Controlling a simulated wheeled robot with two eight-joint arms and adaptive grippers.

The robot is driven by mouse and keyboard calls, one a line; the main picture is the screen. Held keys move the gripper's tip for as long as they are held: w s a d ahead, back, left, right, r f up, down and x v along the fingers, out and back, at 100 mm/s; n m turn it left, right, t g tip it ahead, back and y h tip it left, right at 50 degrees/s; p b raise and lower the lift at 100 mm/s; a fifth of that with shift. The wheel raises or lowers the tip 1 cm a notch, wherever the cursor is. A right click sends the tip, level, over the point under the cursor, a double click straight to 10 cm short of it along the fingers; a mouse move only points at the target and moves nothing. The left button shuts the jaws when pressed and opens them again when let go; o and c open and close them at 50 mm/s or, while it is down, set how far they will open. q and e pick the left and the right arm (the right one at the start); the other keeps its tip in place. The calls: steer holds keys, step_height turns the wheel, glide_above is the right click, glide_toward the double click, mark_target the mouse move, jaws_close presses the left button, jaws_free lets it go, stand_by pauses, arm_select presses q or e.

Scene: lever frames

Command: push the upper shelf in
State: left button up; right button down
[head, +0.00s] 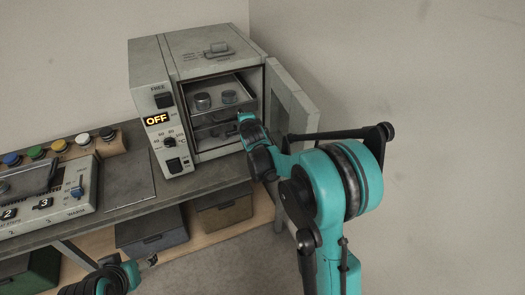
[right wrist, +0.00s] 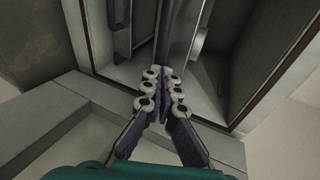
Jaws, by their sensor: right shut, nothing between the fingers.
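The upper shelf (head: 216,108) is a metal tray inside the open grey oven (head: 153,72); two small round containers (head: 203,100) stand on it. How far it sticks out is hard to tell. My right gripper (head: 243,119) is shut and empty at the oven's opening, near the shelf's front right side; contact cannot be made out. In the right wrist view the closed fingers (right wrist: 161,76) point at the oven opening, with metal surfaces (right wrist: 177,35) beyond them. My left gripper (head: 148,262) is low at the bottom left, largely out of sight, away from the oven.
The oven door (head: 291,103) stands open to the right, beside my right arm. Below the upper shelf is a lower level with dark objects (head: 218,131). A control box (head: 45,196) and a row of coloured buttons (head: 60,146) lie on the bench at left. Storage bins (head: 223,211) sit beneath.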

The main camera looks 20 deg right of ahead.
mark_target(233, 103)
steer(key=w, duration=0.9)
steer(key=shift+w+a, duration=0.2)
steer(key=shift+w, duration=0.1)
steer(key=shift+r, duration=0.15)
